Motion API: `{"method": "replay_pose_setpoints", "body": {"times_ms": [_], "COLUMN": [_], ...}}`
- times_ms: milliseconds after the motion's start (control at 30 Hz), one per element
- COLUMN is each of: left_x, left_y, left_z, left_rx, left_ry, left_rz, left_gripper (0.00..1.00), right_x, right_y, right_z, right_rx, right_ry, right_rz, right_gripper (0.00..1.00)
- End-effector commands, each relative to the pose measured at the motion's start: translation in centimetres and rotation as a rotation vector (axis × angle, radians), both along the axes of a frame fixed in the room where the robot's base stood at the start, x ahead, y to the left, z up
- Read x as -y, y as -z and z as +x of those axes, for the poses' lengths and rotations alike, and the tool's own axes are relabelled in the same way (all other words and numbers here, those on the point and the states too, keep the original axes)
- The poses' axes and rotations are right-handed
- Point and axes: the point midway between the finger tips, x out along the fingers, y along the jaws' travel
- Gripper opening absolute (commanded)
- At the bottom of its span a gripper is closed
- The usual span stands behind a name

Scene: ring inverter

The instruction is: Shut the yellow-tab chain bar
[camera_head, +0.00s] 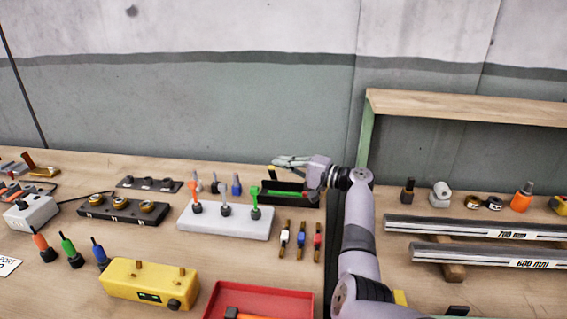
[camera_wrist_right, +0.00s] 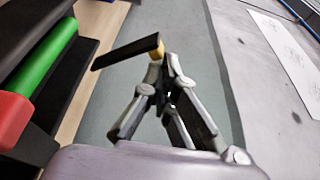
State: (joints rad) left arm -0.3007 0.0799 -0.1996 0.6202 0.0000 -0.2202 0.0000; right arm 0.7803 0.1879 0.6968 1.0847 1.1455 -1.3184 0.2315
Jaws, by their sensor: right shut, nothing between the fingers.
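The yellow-tab chain bar (camera_head: 272,178) stands raised from the left end of a black holder (camera_head: 303,202), its yellow end up. In the right wrist view it is a black bar (camera_wrist_right: 122,53) with a yellow tab (camera_wrist_right: 158,48) beside my fingertips; I cannot tell whether they touch. A green rod (camera_head: 285,193) lies in the holder; in the right wrist view the green rod (camera_wrist_right: 45,62) has a red end (camera_wrist_right: 12,118). My right gripper (camera_head: 280,162) is shut and empty, above the holder; its fingertips (camera_wrist_right: 167,62) meet by the yellow tab. My left gripper is not in view.
A white block with colored levers (camera_head: 225,222) stands left of the holder. Small colored pieces (camera_head: 300,238) lie in front. A wooden shelf (camera_head: 460,106) rises at the right, and the wall (camera_head: 180,110) is behind the bench. A red tray (camera_head: 280,300) is near the front.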

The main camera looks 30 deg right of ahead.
Motion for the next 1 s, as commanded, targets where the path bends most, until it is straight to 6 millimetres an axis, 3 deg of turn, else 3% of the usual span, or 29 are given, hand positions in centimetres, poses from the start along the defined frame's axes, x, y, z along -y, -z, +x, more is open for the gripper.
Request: {"method": "replay_pose_setpoints", "body": {"times_ms": [1000], "left_x": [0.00], "left_y": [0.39], "left_z": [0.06], "left_rx": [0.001], "left_ry": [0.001], "left_rz": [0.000], "left_gripper": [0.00], "right_x": [-0.72], "right_y": [0.88], "right_z": [-0.96], "right_rx": [0.000], "right_ry": [0.001], "right_rz": [0.000], "right_gripper": [0.00]}}
